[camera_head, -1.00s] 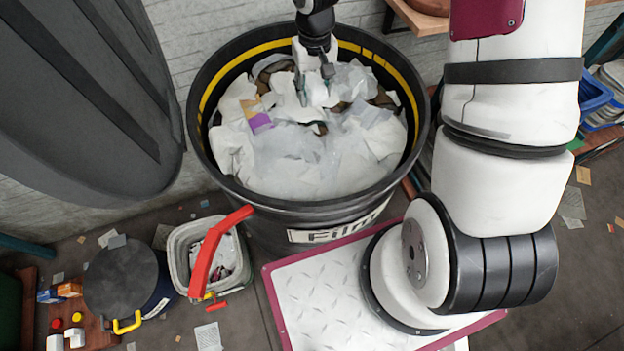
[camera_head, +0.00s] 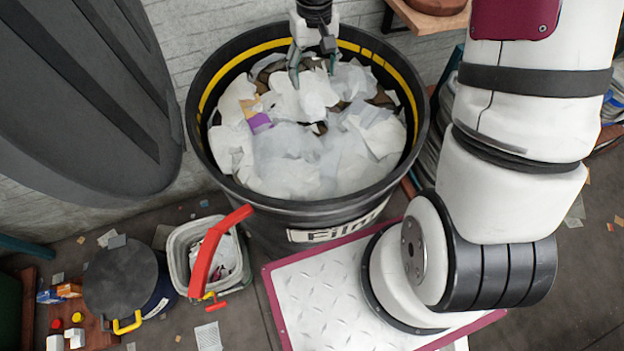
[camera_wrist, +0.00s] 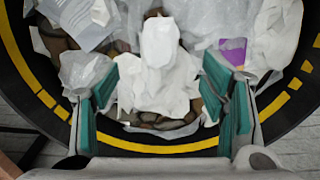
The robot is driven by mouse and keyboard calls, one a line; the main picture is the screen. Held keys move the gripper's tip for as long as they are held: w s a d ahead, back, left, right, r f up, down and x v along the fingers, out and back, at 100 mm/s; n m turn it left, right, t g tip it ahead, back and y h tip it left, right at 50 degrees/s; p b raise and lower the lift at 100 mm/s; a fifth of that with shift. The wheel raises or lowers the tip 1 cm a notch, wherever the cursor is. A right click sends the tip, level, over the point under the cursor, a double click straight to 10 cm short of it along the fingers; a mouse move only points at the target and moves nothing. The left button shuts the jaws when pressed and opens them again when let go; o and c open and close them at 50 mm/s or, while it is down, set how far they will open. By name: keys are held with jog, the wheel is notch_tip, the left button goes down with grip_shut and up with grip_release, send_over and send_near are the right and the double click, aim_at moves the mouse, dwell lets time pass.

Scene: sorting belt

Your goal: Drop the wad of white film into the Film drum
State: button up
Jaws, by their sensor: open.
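The Film drum (camera_head: 292,213) is a large black drum with a yellow band inside its rim and a label reading "Film". It is filled with crumpled white and clear film. My gripper (camera_head: 312,72) is over the far part of the drum's mouth, pointing down. In the wrist view its green-padded fingers (camera_wrist: 157,88) are wide apart and grip nothing. A crumpled white wad (camera_wrist: 160,68) shows between and beyond them, among the drum's contents. I cannot tell for sure which white piece is the task's wad, as the pieces look alike.
A grey bin (camera_head: 183,255) with a red handle stands at the drum's front left. A dark lidded pail (camera_head: 120,275) is left of it. A large dark ribbed container (camera_head: 85,100) hangs into view at upper left. Wooden shelving (camera_head: 425,18) is behind the drum at right.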

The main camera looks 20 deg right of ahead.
notch_tip(320, 180, up, 6)
jog(key=shift+r, duration=0.15)
dwell(0.6)
